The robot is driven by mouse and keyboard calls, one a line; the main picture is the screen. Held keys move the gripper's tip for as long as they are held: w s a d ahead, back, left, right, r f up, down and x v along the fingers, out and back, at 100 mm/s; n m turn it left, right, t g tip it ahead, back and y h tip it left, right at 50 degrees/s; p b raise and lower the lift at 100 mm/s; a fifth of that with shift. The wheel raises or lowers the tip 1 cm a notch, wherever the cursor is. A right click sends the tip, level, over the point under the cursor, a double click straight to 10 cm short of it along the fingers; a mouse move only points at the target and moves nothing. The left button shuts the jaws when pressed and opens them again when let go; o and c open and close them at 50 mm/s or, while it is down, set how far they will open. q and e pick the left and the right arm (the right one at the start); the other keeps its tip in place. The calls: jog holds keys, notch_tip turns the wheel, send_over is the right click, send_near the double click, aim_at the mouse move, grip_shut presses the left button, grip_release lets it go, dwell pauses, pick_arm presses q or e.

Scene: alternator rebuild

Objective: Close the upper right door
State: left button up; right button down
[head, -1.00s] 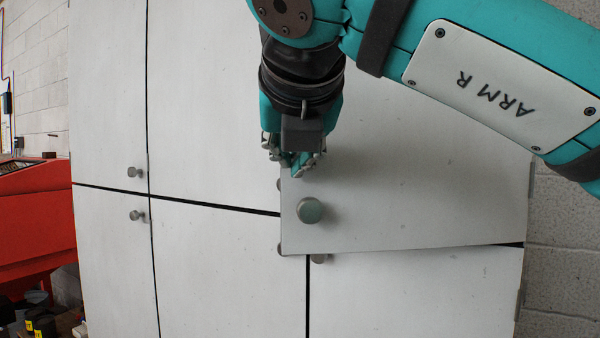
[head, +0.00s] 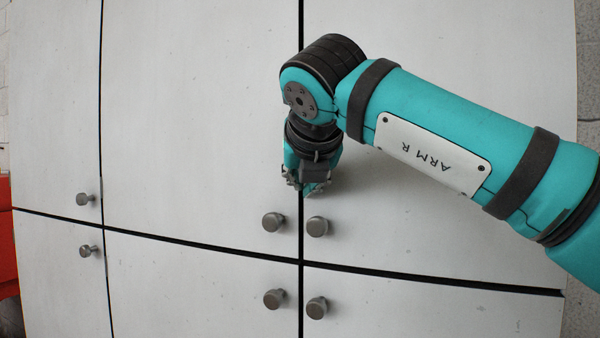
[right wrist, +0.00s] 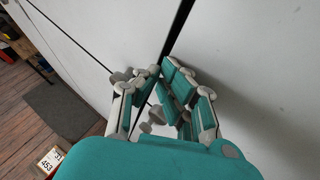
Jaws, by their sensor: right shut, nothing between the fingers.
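The upper right door (head: 480,230) is a white panel with a round grey knob (head: 317,226) at its lower left corner. In the head view it lies flush with its neighbours, with a narrow dark gap along its left and lower edges. My right gripper (head: 307,189) is shut and empty, pointing down at the door's left edge just above the knob. Whether the fingers touch the panel is hard to tell. The right wrist view shows the fingers (right wrist: 160,85) close to the white panels, partly hiding the knobs. My left gripper is out of view.
The upper middle door (head: 200,130) and the lower doors (head: 430,310) look shut, each with a grey knob. A grey block wall (head: 588,90) stands at the right. A dark mat (right wrist: 62,105) lies on the wooden floor in the right wrist view.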

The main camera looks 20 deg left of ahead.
jog(key=shift+w+d+r, duration=0.1)
jog(key=shift+w, duration=0.1)
